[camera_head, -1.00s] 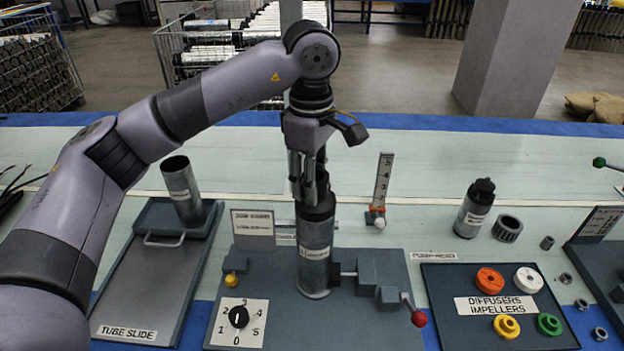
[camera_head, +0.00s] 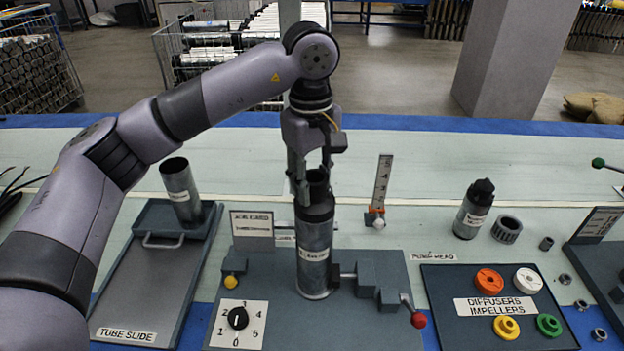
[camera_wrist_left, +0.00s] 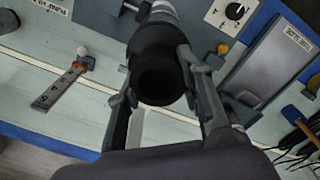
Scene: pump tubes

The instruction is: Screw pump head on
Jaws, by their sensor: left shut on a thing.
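A grey metal tube (camera_head: 313,265) with a white label stands upright in the blue-grey fixture (camera_head: 260,300). The black pump head (camera_head: 316,208) sits upright on top of the tube; I cannot tell how tight the joint is. My left gripper (camera_head: 312,182) comes down from above and is shut on the pump head's upper part. In the left wrist view, the two fingers of this gripper (camera_wrist_left: 160,80) lie on both sides of the black pump head (camera_wrist_left: 153,48), with its dark round opening facing the camera. My right gripper is not in view.
A red-knobbed clamp handle (camera_head: 418,318) and a numbered dial (camera_head: 238,318) are on the fixture. A scale post (camera_head: 381,185) stands behind, right of the tube. The tube slide (camera_head: 150,285) is left; the diffusers and impellers tray (camera_head: 455,335) is right.

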